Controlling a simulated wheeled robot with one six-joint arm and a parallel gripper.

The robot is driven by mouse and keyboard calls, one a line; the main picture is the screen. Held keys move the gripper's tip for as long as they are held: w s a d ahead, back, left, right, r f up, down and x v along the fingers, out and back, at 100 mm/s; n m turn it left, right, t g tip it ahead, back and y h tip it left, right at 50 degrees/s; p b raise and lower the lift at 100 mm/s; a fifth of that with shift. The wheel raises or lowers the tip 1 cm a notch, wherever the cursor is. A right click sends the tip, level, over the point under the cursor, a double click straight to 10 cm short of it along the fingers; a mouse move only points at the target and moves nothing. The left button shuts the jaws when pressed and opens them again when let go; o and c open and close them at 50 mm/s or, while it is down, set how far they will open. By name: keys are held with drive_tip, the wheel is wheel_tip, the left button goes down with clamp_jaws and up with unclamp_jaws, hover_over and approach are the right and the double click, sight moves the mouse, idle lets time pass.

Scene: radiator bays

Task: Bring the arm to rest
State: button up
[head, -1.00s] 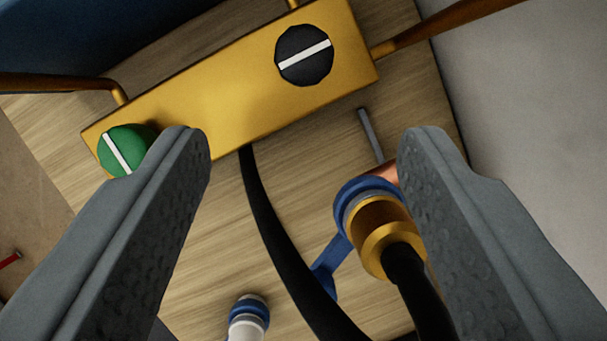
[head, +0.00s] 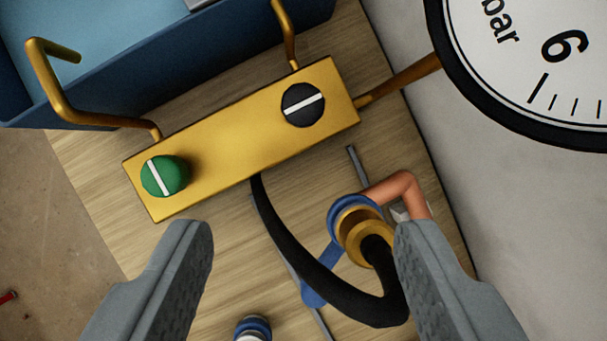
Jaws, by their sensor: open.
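My gripper (head: 305,240) is open, with its two grey fingers at the lower left and lower right of the head view. No object is held between the fingers. The brass manifold block (head: 240,135) lies ahead of the fingertips, with a green knob (head: 164,177) at its left end and a black knob (head: 303,105) at its right. The right fingertip overlaps the black hose (head: 345,300) and its brass fitting (head: 358,235) in the picture; I cannot tell whether they touch.
A pressure gauge (head: 540,60) fills the upper right. A blue box (head: 130,70) stands at the upper left. A copper elbow (head: 400,188) and a blue lever (head: 318,275) sit by the brass fitting. A blue-ringed fitting (head: 252,328) is at the bottom. Bare wooden board (head: 240,240) shows between the fingers.

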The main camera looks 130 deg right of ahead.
drive_tip(key=s+d+r+m+t, duration=0.1)
drive_tip(key=s+d+t, duration=0.3)
drive_tip(key=s, duration=0.6)
drive_tip(key=s+d+r+m+t+h, duration=0.1)
drive_tip(key=s+d+m+t, duration=0.2)
drive_tip(key=s, duration=0.8)
drive_tip(key=s+d+r+m+t+h, duration=0.1)
drive_tip(key=s+d+t, duration=0.3)
drive_tip(key=s, duration=0.6)
drive_tip(key=shift+s+d+r+m+t, duration=0.4)
drive_tip(key=shift+r+m+t, duration=0.2)
drive_tip(key=shift+t, duration=0.5)
